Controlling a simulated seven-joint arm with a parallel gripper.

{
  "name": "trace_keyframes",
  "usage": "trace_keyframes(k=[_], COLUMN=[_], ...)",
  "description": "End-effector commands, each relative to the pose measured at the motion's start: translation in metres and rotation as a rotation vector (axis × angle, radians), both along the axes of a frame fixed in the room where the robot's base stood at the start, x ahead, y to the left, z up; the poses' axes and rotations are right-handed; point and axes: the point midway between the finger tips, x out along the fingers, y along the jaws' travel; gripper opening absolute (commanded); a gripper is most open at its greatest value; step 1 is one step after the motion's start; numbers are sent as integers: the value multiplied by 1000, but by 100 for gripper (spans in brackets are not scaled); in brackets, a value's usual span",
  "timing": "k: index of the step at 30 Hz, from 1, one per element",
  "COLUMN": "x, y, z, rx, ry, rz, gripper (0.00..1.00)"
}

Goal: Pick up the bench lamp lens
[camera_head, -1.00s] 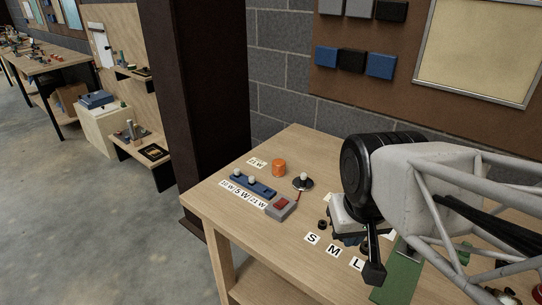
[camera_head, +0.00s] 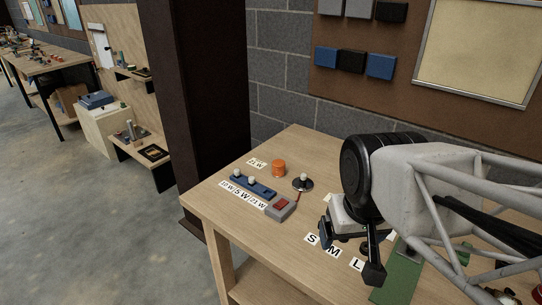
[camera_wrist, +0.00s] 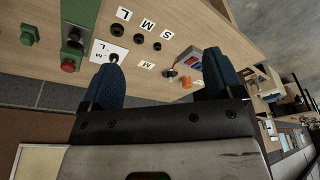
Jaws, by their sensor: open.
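The bench lamp lens appears to be the short orange cylinder (camera_head: 278,168), standing upright on the wooden bench near its back left. A dark round lamp base (camera_head: 303,184) with a white bulb stands just right of the lens. My gripper (camera_head: 348,252) is open and empty, above the S, M and L labels, to the right of and nearer than the lens. In the wrist view my gripper (camera_wrist: 163,80) shows its two fingers wide apart.
A blue bulb holder (camera_head: 254,187) with white bulbs and a grey box with a red switch (camera_head: 281,206) lie in front of the lens. Several black rings (camera_wrist: 139,37) lie by the letter labels. A green strip (camera_head: 399,275) is at right. A dark post (camera_head: 205,110) stands behind.

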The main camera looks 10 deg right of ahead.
Motion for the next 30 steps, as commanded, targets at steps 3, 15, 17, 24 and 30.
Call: trace_keyframes(k=[3,15,17,24,30], x=[1,44,56,109,157], y=[0,-13,-16,-24,-26], z=[0,-6,-8,-17,-27], rx=[-5,-180,-226,-416,-572], ry=[2,77,96,178,247], rz=[5,181,230,440,622], gripper=[86,86,86,86,86])
